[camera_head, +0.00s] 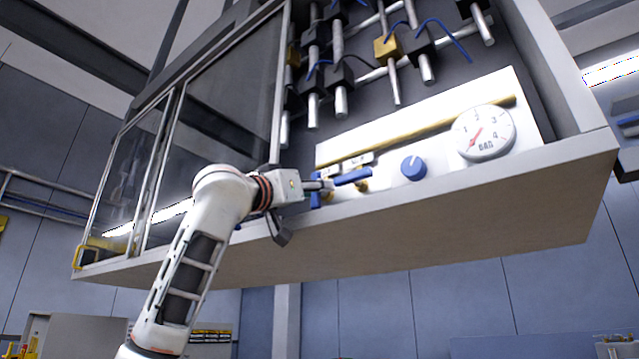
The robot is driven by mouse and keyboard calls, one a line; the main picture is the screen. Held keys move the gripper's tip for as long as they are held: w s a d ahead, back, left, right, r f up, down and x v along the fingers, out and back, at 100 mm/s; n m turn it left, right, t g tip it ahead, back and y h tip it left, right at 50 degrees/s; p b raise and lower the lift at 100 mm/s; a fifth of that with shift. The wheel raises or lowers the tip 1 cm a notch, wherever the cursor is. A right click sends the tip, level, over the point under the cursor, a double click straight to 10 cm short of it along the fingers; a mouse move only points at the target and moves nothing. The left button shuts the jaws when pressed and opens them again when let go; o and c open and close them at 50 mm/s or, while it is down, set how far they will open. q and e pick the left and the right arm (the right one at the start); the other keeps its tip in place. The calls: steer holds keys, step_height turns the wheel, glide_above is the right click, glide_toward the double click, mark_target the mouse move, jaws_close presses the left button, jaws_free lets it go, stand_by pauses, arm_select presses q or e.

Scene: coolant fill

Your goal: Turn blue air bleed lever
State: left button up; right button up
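A blue lever handle (352,177) lies almost level on a brass fitting, low on the white panel at the cabinet's front. A second blue lever part (315,193) stands upright just left of it. I cannot tell from this view which one is the air bleed lever. My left gripper (318,186) reaches in from the left, with its fingertips at the upright blue part and close to the left end of the level handle. The fingers are small and overlap the blue parts, so their opening and any contact are unclear. My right gripper is not in view.
A blue round knob (413,168) and a pressure gauge (483,133) sit to the right on the white panel (400,122). A yellow pipe runs above the levers. The cabinet's lower ledge (420,220) lies below the gripper. A glass door (215,120) is at left.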

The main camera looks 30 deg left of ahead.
arm_select(q)
steer(key=shift+w+r, duration=0.4)
steer(key=shift+w, duration=0.15)
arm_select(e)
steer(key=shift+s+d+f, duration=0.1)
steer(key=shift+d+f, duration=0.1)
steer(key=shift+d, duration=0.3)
arm_select(q)
steer(key=shift+f, duration=0.1)
jaws_close()
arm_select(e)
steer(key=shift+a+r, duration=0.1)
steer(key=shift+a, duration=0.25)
